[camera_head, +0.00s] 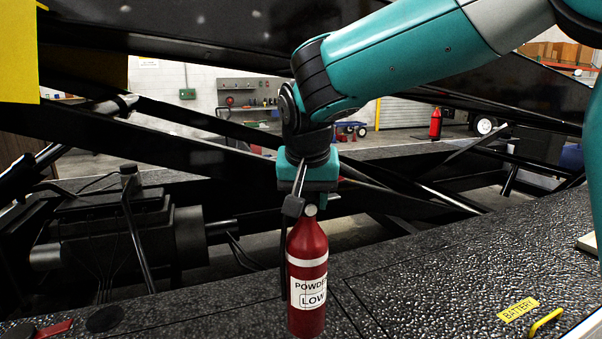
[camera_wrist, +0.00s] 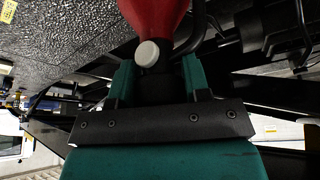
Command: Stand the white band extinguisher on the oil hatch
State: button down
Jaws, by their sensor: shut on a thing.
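The white band extinguisher (camera_head: 307,268) is red, with a white band near its shoulder and a label reading "POWDER" and "LOW". It hangs upright below my gripper (camera_head: 306,190), which is shut on its top. In the wrist view the red extinguisher (camera_wrist: 155,14) sits between the two teal fingers of my gripper (camera_wrist: 155,82), with a round pale gauge facing the camera. In the head view its base overlaps the dark textured deck; whether it touches cannot be told. A hatch marked "BATTERY" (camera_head: 518,309) lies at the lower right. No oil label is readable.
A yellow handle (camera_head: 546,321) is beside the battery label. A red piece (camera_head: 54,330) and a black round cap (camera_head: 104,319) lie at the lower left. Another red extinguisher (camera_head: 436,124) stands farther back. Black machinery (camera_head: 130,235) and crossing beams are behind the deck.

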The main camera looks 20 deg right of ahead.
aim_at(307, 260)
notch_tip(307, 260, down, 13)
jog(key=shift+r+p, duration=0.1)
jog(key=shift+p, duration=0.45)
jog(key=c, duration=0.6)
grip_release()
jog(key=shift+f, duration=0.25)
